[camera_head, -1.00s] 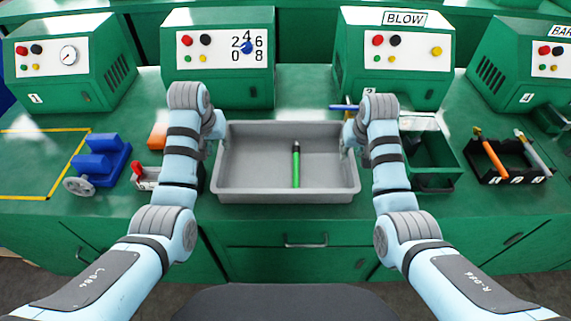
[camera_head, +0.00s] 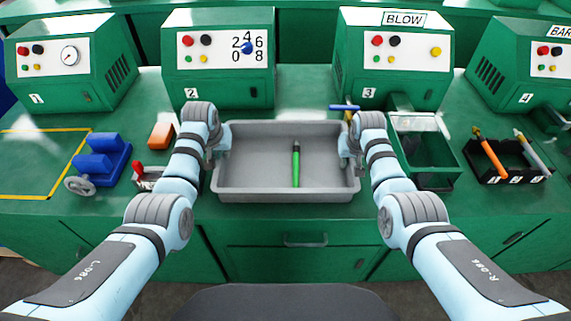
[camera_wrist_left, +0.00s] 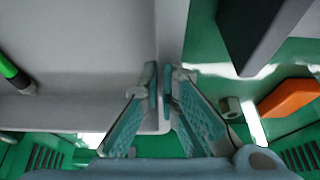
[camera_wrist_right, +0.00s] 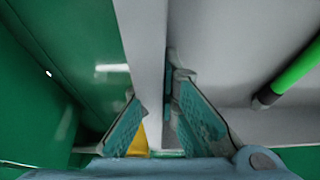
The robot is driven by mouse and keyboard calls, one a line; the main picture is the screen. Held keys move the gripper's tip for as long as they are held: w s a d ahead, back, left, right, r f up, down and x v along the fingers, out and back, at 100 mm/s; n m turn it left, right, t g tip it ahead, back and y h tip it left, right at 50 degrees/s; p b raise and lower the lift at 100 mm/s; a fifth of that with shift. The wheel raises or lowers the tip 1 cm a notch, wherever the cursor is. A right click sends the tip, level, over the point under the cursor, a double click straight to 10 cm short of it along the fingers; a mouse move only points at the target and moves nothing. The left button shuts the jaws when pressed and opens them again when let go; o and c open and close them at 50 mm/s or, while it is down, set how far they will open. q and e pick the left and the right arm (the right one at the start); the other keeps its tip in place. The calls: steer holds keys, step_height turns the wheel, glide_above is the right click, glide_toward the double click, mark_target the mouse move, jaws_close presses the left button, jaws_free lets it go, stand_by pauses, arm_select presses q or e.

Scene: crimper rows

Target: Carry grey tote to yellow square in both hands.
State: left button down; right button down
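The grey tote (camera_head: 250,172) stands on the green bench between my arms, with a green pen-like stick (camera_head: 296,168) inside it. My left gripper (camera_head: 221,150) is at its left wall; in the left wrist view the fingers (camera_wrist_left: 160,90) are close together on both sides of the wall. My right gripper (camera_head: 348,150) is at its right wall; in the right wrist view the fingers (camera_wrist_right: 155,90) straddle the wall, one pad against it and the other partly hidden. Both look shut on the tote. The yellow square (camera_head: 69,165) is an outline on the bench at far left.
A blue vise-like device (camera_head: 103,158), an orange block (camera_head: 161,135) and a red-handled item (camera_head: 140,172) lie between tote and square. A green bin (camera_head: 430,155) and a black holder (camera_head: 505,165) stand right. Green machines line the back.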

arm_select(q)
steer(key=shift+r, duration=0.15)
arm_select(e)
steer(key=shift+r, duration=0.15)
